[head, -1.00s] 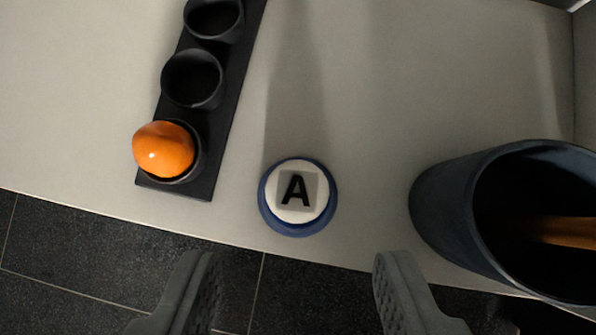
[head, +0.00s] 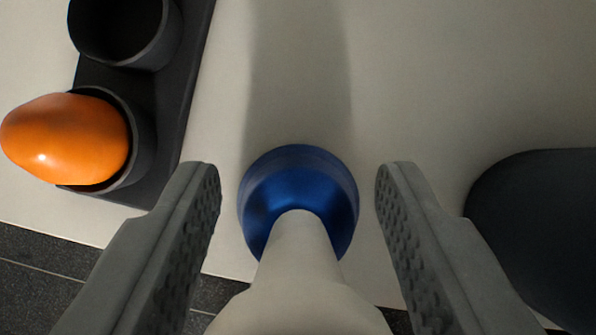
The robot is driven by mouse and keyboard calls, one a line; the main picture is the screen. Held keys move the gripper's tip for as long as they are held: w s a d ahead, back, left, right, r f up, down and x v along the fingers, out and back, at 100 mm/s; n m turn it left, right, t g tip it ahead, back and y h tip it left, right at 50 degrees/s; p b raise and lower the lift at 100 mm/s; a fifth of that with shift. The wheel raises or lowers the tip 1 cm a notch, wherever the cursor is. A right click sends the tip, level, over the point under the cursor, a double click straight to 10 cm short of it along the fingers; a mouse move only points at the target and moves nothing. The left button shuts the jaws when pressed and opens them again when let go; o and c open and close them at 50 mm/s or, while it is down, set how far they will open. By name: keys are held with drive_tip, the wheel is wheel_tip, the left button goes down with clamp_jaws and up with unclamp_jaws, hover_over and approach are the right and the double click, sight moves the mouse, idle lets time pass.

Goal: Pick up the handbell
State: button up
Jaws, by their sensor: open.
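The handbell has a blue bell body (head: 298,185) and a pale grey-white handle (head: 300,270) that rises toward the camera. It stands upright on the light surface near its front edge. My gripper (head: 298,190) is open, with one grey ridged finger on each side of the handbell. Gaps show between both fingers and the bell, and nothing is held. The handle's top is out of clear view at the bottom of the picture.
A black holder (head: 180,110) with round cups stands at the left, an orange object (head: 68,140) resting in its nearest cup. A dark rounded container (head: 540,225) stands close at the right. The surface (head: 430,70) behind the bell is clear.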

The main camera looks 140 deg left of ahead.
drive_tip(key=shift+w+d+f, duration=0.15)
drive_tip(key=shift+w+f, duration=0.05)
drive_tip(key=shift+f, duration=0.15)
clamp_jaws()
drive_tip(key=shift+r, duration=0.15)
